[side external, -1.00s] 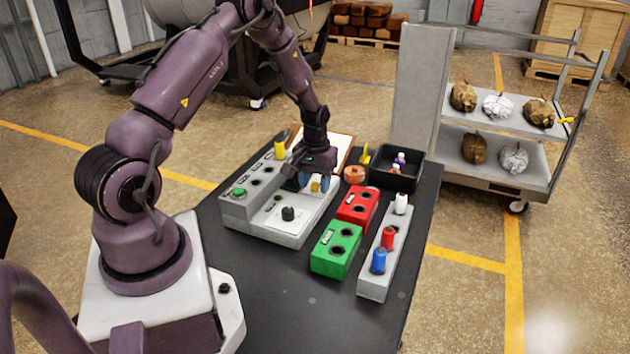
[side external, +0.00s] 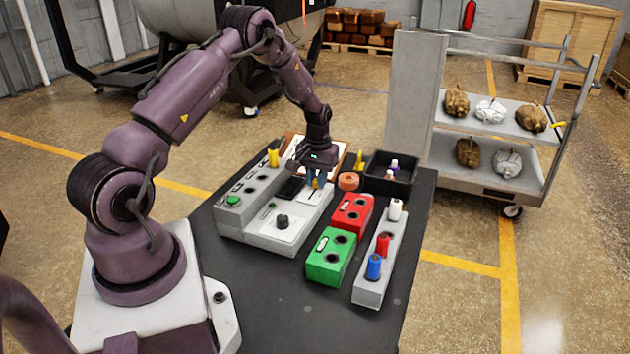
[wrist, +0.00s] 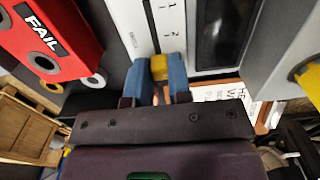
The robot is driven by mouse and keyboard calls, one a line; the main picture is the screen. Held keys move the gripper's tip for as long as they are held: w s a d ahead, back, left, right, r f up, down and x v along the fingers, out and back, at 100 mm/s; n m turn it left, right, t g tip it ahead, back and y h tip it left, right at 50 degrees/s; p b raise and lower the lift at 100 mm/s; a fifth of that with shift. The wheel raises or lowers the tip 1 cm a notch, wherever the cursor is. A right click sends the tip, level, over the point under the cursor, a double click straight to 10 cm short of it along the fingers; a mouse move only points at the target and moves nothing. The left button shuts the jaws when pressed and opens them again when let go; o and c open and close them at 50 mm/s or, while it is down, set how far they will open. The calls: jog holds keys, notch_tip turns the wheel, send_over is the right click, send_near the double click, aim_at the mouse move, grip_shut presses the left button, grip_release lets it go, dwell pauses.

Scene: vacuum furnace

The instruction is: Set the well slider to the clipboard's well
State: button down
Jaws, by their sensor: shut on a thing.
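The well slider is a small yellow knob (wrist: 159,68) at the end of a thin slot on the pale panel. It also shows in the side view (side external: 316,183). My gripper (wrist: 163,82) has its blue fingers shut on the knob, one on each side; in the side view it reaches down onto the panel (side external: 262,240). Marks 1 and 2 stand beside the slot; the knob is past the 2, and any mark beside it is hidden by a finger. The clipboard (side external: 297,148) lies behind the panel, partly hidden; its text is cut off in the wrist view (wrist: 243,102).
A dark screen (wrist: 222,30) lies beside the slot. A red FAIL block (side external: 352,213), a green block (side external: 330,256) and a grey rack (side external: 372,288) with several coloured pieces stand to the right. A black tray (side external: 402,183) is behind them.

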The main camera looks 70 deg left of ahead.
jog(key=shift+w+a, duration=0.2)
jog(key=c, duration=1)
grip_release()
jog(key=shift+c, duration=0.2)
jog(key=shift+r, duration=0.15)
notch_tip(320, 180, up, 13)
